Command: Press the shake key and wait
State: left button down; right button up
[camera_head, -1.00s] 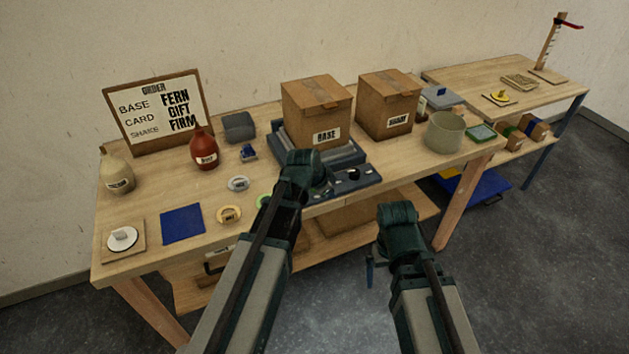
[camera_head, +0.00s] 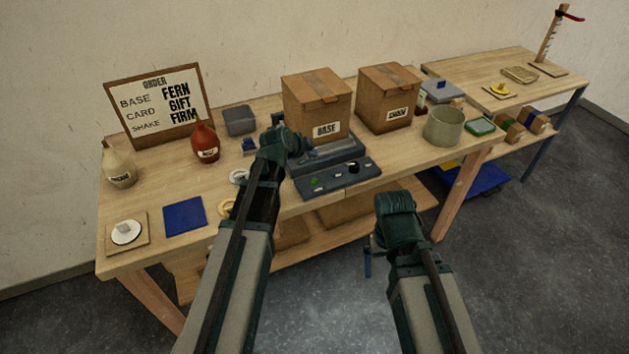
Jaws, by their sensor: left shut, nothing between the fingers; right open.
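The dark key panel (camera_head: 340,180) is at the front of the grey shaker device in the middle of the table. It carries a green spot (camera_head: 314,182), small pale marks and a black knob; I cannot tell which key is the shake key. My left gripper (camera_head: 290,142) is shut and empty, above the left end of the device, apart from the panel; its fingertips are mostly hidden by its own wrist. My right gripper (camera_head: 369,262) is open and empty, low in front of the table edge.
An order board (camera_head: 160,110) reads BASE FERN, CARD GIFT, SHAKE FIRM. A cardboard box labelled BASE (camera_head: 316,105) stands behind the panel, a second box (camera_head: 388,95) to its right. A red bottle (camera_head: 205,142), blue mat (camera_head: 184,216) and beige pot (camera_head: 444,127) share the table.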

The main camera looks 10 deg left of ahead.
aim_at(312, 182)
pick_arm(q)
jog(key=shift+f+b, duration=4.2)
jog(key=shift+f, duration=0.2)
jog(key=shift+f+b, duration=0.35)
